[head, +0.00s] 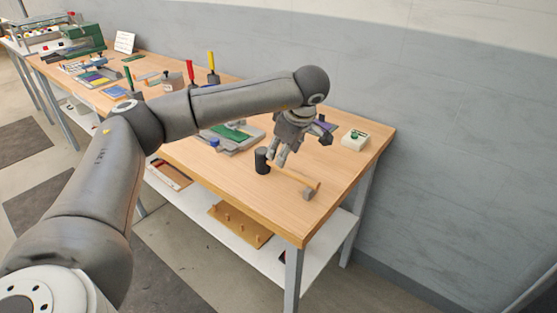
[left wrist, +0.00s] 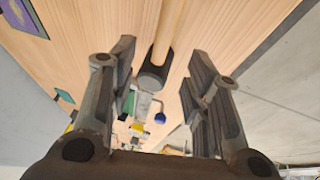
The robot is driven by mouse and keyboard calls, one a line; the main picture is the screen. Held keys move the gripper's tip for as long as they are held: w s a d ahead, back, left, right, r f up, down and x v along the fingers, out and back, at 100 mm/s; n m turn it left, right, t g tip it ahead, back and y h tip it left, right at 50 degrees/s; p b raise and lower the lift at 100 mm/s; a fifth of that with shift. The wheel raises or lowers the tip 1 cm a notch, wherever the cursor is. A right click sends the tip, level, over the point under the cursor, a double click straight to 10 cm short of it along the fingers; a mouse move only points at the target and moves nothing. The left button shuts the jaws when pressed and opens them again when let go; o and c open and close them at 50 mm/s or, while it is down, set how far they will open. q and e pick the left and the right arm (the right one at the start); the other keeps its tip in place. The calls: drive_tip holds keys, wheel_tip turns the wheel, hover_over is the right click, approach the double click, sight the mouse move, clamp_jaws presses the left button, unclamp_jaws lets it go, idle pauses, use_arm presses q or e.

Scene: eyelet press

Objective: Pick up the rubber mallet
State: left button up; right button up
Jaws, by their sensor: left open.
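The rubber mallet has a black cylindrical head (head: 262,161) and a light wooden handle (head: 298,178). It is on the table near the front right corner, with the handle pointing toward that corner. In the left wrist view the mallet head (left wrist: 153,76) shows between my two fingers, with the handle (left wrist: 172,25) running up out of the picture. My left gripper (head: 279,156) points down over the mallet where head and handle meet. Its fingers (left wrist: 158,85) are open and hold nothing. I cannot tell whether they touch the mallet. My right gripper is not in view.
A small grey block (head: 308,194) is at the handle's far end. A white box with a green button (head: 354,140) stands behind right. A grey fixture with a green plate (head: 233,134) lies left of the mallet. The table's front edge (head: 255,214) is close.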

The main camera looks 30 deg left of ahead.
sight(287, 173)
use_arm(q)
drive_tip(key=x, duration=0.3)
drive_tip(key=shift+s+a+f, duration=0.1)
drive_tip(key=shift+s+f, duration=0.1)
drive_tip(key=shift+s, duration=0.1)
drive_tip(key=shift+w+a+f, duration=0.1)
drive_tip(key=shift+w+f, duration=0.1)
drive_tip(key=shift+f, duration=0.1)
drive_tip(key=p+x, duration=0.2)
drive_tip(key=x, duration=0.2)
drive_tip(key=shift+w+f, duration=0.1)
drive_tip(key=shift+f, duration=0.3)
drive_tip(key=shift+w, duration=0.1)
drive_tip(key=c, duration=0.8)
clamp_jaws()
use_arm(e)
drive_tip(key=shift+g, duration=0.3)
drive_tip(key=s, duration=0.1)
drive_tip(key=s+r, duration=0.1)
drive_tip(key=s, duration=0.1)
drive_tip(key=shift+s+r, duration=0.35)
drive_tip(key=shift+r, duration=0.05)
